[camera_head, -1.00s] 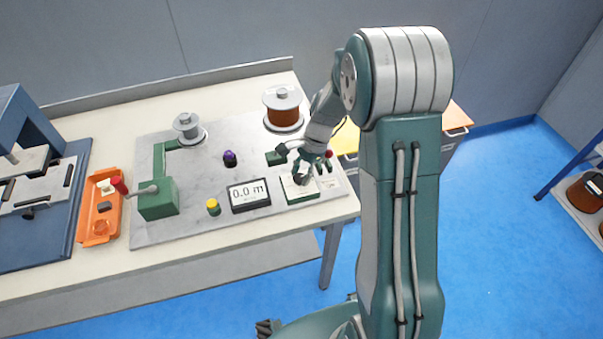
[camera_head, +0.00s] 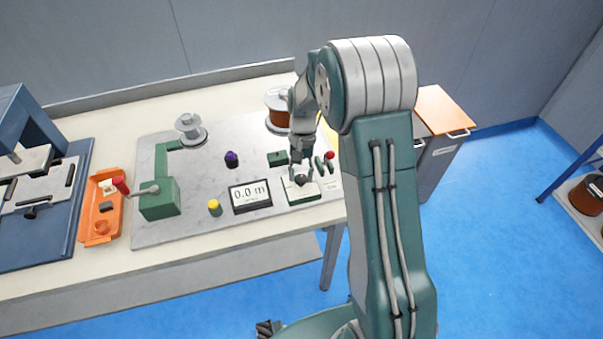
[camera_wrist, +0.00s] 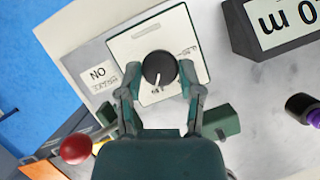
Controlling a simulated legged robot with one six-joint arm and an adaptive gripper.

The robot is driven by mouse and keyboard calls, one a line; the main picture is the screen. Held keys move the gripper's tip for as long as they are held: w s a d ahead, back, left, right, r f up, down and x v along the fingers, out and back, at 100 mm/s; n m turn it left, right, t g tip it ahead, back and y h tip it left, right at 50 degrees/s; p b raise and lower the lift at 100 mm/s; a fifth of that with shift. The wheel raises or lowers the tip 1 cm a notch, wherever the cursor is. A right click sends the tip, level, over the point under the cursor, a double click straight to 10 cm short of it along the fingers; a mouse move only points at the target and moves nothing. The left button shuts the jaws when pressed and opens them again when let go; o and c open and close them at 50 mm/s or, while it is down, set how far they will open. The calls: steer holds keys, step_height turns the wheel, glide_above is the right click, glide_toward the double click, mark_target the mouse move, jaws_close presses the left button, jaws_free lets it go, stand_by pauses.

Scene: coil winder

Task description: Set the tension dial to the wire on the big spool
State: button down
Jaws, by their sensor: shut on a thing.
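The tension dial is a black round knob (camera_wrist: 160,66) on a white plate (camera_wrist: 133,46); its white pointer line points down, slightly left, in the wrist view. My gripper (camera_wrist: 160,72) has a finger on each side of the knob and is shut on it. In the head view my gripper (camera_head: 300,174) points down over the dial's green-sided box (camera_head: 304,195). The plate's printing is too small to read. The big spool (camera_head: 278,112), wound with copper-brown wire, stands at the back of the board, partly hidden by my arm.
A display (camera_head: 250,195) reading 0.0 m, a yellow button (camera_head: 214,207) and a purple-topped knob (camera_head: 231,158) stand left of the dial. A red ball-topped lever (camera_wrist: 76,149) is close by my gripper. A small empty-looking spool (camera_head: 188,127) and an orange tray (camera_head: 99,207) are further left.

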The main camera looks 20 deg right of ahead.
steer(key=shift+f+n, duration=0.1)
steer(key=shift+n, duration=0.5)
steer(key=shift+c, duration=1.3)
jaws_free()
steer(key=shift+w, duration=0.1)
steer(key=shift+a, duration=0.1)
steer(key=v, duration=1.2)
steer(key=shift+a, duration=0.2)
steer(key=shift+w, duration=0.1)
